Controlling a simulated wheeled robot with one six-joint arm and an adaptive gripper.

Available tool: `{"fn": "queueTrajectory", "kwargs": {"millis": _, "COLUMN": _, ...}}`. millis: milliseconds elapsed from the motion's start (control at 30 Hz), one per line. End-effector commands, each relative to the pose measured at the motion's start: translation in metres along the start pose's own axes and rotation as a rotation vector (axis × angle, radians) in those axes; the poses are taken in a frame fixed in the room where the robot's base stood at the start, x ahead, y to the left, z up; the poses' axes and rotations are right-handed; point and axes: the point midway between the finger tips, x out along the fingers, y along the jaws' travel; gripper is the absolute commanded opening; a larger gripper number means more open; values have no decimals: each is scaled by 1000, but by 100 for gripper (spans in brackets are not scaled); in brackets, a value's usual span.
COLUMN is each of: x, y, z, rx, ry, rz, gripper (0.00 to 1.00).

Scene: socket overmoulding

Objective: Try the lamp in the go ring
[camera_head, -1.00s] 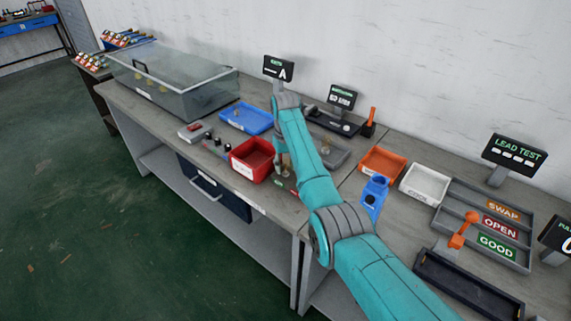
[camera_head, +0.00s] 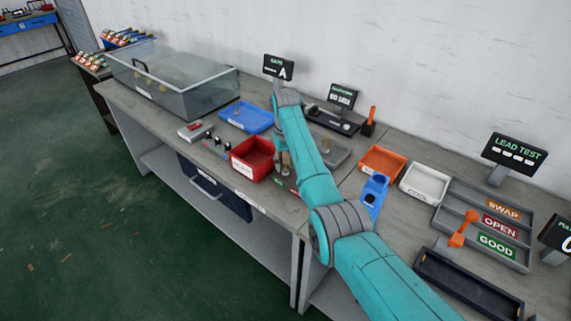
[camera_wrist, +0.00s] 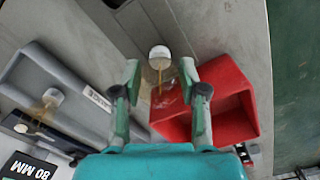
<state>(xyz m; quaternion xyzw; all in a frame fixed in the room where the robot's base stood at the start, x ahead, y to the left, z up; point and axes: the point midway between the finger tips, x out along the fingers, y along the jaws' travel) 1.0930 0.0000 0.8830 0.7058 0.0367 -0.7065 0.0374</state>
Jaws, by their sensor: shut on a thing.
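My gripper (camera_wrist: 161,75) is shut on a lamp (camera_wrist: 159,58), which has a round white end and thin amber leads. The lamp shows between the two green fingers in the wrist view. In the head view my gripper (camera_head: 283,163) is low over the bench, just right of the red bin (camera_head: 252,156). My arm and the fingers partly hide that spot. A small green mark (camera_head: 278,182) lies on the bench there, with a red one beside it. The go ring itself is too small or hidden to make out, so I cannot tell whether the lamp touches it.
Another lamp (camera_wrist: 52,98) is in the grey tray (camera_wrist: 85,118). The red bin (camera_wrist: 232,120) stands close by the right finger. A blue tray (camera_head: 246,118) and a display marked A (camera_head: 278,67) are behind. An orange tray (camera_head: 383,161) is to the right.

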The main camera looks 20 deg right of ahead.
Motion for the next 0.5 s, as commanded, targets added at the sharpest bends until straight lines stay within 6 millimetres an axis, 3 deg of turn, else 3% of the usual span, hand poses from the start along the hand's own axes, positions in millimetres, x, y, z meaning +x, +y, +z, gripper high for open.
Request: {"fn": "queueTrajectory", "kwargs": {"millis": 500, "x": -18, "y": 0, "z": 0, "rx": 0, "ry": 1, "rz": 0, "gripper": 16}}
